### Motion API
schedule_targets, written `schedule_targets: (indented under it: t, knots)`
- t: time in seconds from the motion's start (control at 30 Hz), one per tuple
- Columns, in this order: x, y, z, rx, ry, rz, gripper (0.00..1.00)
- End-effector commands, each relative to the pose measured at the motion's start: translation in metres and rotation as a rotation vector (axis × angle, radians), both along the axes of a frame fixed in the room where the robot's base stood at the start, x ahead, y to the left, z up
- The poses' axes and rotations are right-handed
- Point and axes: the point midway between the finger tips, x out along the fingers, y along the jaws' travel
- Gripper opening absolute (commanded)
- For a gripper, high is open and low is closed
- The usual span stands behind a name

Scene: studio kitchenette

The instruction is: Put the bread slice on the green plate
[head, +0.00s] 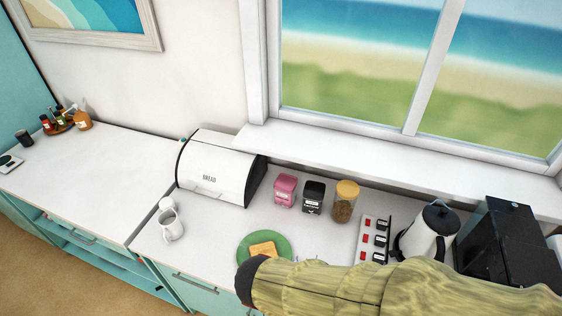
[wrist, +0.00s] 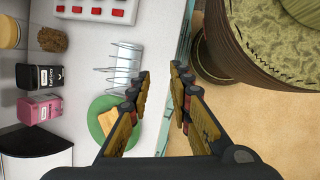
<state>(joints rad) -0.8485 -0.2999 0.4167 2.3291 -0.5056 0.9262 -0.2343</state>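The green plate (head: 284,243) lies on the white counter in front of the bread box. The bread slice (head: 263,249), tan and square, lies on the plate; my arm covers the plate's near edge. In the wrist view the plate (wrist: 95,108) and the slice (wrist: 107,122) show left of my gripper (wrist: 160,71), partly hidden by its left finger. The fingers are apart with nothing between them, above the counter's front edge and the floor. My gripper is hidden in the head view.
A wire rack (wrist: 122,66) stands close beside the plate. A white bread box (head: 213,170), mugs (head: 171,224), pink and black canisters (head: 285,190), a jar (head: 345,203), a switch panel (head: 374,240) and a kettle (head: 428,232) stand around. The left counter is mostly clear.

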Motion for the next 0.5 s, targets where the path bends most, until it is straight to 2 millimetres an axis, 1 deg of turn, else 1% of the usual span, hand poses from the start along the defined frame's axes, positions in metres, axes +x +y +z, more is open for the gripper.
schedule_targets:
  t: [0.03,0.1,0.2,0.3,0.37,0.5]
  knots:
    - [0.000,-0.005,0.001,0.086,-0.028,-0.154,0.21]
    - [-0.002,-0.008,0.009,0.195,-0.058,-0.347,0.21]
    - [-0.002,-0.013,0.021,0.338,-0.099,-0.587,0.21]
    - [0.001,-0.020,0.034,0.469,-0.142,-0.782,0.21]
    - [0.003,-0.026,0.042,0.540,-0.170,-0.877,0.21]
    - [0.010,-0.047,0.061,0.681,-0.255,-1.039,0.21]
